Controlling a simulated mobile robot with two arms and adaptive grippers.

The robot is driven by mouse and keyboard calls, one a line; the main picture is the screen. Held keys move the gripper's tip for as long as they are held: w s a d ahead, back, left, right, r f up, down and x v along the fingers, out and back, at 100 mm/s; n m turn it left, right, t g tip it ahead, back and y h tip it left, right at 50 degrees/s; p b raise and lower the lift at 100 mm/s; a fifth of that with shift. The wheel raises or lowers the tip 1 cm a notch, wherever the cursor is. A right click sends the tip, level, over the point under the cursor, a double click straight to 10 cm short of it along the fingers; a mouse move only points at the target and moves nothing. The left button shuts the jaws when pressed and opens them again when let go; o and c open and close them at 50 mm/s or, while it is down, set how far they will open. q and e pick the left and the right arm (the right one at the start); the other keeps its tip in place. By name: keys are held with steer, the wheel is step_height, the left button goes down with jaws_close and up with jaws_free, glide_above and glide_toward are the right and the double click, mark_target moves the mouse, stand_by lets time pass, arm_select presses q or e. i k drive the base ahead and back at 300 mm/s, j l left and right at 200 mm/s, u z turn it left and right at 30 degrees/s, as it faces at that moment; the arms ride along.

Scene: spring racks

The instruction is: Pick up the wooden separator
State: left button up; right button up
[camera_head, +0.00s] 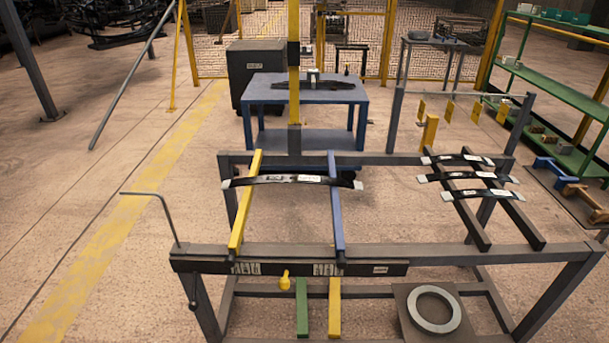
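A tan, wood-coloured piece (584,196) lies low at the far right, beside a blue piece (556,170). It is small in the head view, and I cannot tell for sure whether it is the wooden separator. No other clearly wooden thing shows. Neither of my grippers is in view.
A dark metal rack (450,257) fills the front. A black leaf spring (290,180) lies across its yellow bar (245,205) and blue bar (337,215); several more springs rest at right. A blue table (265,95) and green shelves (550,85) stand behind.

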mark_target(599, 214)
steer(key=i+l+z, duration=0.15)
steer(key=l, duration=0.4)
steer(key=i+l+z, duration=0.1)
steer(key=i+l, duration=0.25)
steer(key=l, duration=0.2)
steer(key=i+l+z, duration=0.15)
steer(key=i+l, duration=0.15)
steer(key=l, duration=0.2)
steer(key=i+l+z, duration=0.1)
steer(key=i+l, duration=0.25)
steer(key=l, duration=0.1)
